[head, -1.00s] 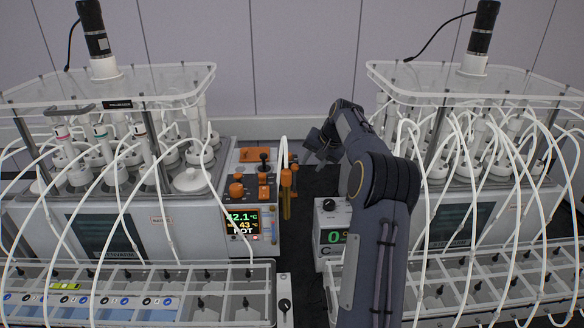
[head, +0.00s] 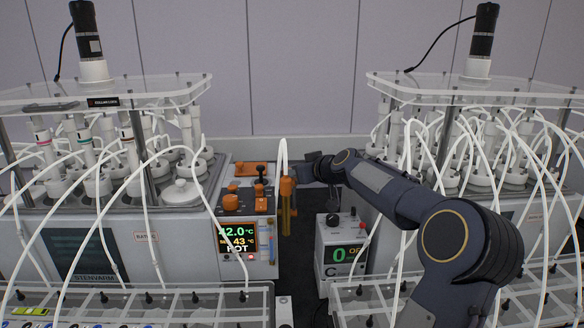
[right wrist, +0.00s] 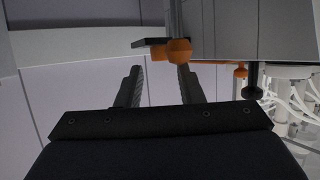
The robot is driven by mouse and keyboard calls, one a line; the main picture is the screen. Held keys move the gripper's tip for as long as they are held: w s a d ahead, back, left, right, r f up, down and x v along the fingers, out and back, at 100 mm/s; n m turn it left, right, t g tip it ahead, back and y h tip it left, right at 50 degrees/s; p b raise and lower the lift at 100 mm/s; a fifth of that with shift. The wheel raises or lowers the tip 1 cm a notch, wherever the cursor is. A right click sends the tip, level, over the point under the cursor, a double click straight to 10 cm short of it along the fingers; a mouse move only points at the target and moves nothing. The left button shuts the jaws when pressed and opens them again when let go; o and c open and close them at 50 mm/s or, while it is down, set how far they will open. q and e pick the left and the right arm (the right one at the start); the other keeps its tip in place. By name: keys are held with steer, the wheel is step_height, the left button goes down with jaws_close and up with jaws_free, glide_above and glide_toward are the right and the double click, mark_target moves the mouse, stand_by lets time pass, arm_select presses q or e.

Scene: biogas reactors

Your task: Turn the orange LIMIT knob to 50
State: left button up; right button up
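The heating unit (head: 262,262) in the head view has a lit display (head: 237,239) reading about 42.0 °C, 43 and HOT. Above it sit a large orange knob (head: 231,203) and smaller orange parts; I cannot read which is labelled LIMIT or any scale. My right gripper (head: 303,170) is just right of the orange fitting (head: 288,190) on the unit's right side. In the right wrist view its two fingers (right wrist: 160,88) are apart with nothing between them. An orange rounded part (right wrist: 177,52) shows just beyond the right finger. My left gripper is not in view.
A second box (head: 342,258) with a dark knob and green display stands right of the unit. Reactor blocks with clear top plates (head: 115,95) and many white tubes flank both sides. A narrow dark gap (head: 300,240) lies between the units.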

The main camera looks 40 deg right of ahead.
steer(key=p+x, duration=0.1)
steer(key=x, duration=0.3)
steer(key=shift+s, duration=0.1)
steer(key=c, duration=0.7)
steer(key=shift+a+m+g+h+p, duration=0.3)
steer(key=shift+m+h+p, duration=0.4)
steer(key=shift+h+p, duration=0.25)
steer(key=o, duration=0.7)
